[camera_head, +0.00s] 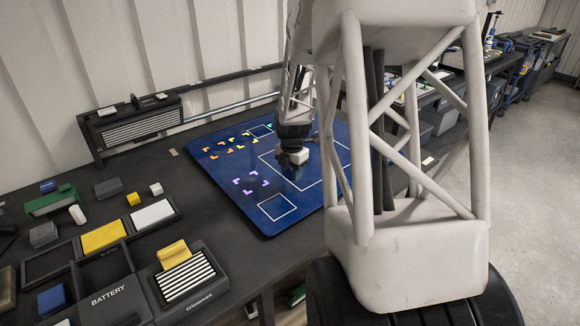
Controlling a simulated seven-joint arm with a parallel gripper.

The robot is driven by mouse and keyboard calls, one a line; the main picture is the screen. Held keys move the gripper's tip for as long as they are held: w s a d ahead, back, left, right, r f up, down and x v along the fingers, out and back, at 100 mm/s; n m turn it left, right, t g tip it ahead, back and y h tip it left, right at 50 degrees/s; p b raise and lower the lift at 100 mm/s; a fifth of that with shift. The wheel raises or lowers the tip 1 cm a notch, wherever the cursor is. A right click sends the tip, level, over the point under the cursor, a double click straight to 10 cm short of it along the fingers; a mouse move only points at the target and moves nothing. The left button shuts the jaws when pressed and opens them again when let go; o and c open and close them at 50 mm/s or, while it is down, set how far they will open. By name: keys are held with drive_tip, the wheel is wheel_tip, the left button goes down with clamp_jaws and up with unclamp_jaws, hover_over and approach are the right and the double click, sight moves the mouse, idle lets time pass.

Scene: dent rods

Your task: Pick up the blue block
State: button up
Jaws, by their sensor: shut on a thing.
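My gripper (292,164) is low over the blue mat (318,178), pointing down. It is shut on a small dark blue block (297,174), which shows just below the pale fingers. The block is near the mat surface; I cannot tell whether it touches it. My own arm's large white lattice link covers the right part of the mat.
The mat has white outlined squares and coloured corner marks (245,183). Left on the dark table are trays with yellow (102,236), white (152,214) and blue (52,300) pieces, a striped box (185,276), and several small blocks. A striped rack (130,128) stands behind.

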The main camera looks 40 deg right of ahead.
drive_tip(key=s+a, duration=0.1)
drive_tip(key=s, duration=0.2)
drive_tip(key=s+a, duration=0.2)
drive_tip(key=s+a+r, duration=0.1)
drive_tip(key=s+a, duration=0.1)
drive_tip(key=s, duration=0.1)
drive_tip(key=shift+s, duration=0.35)
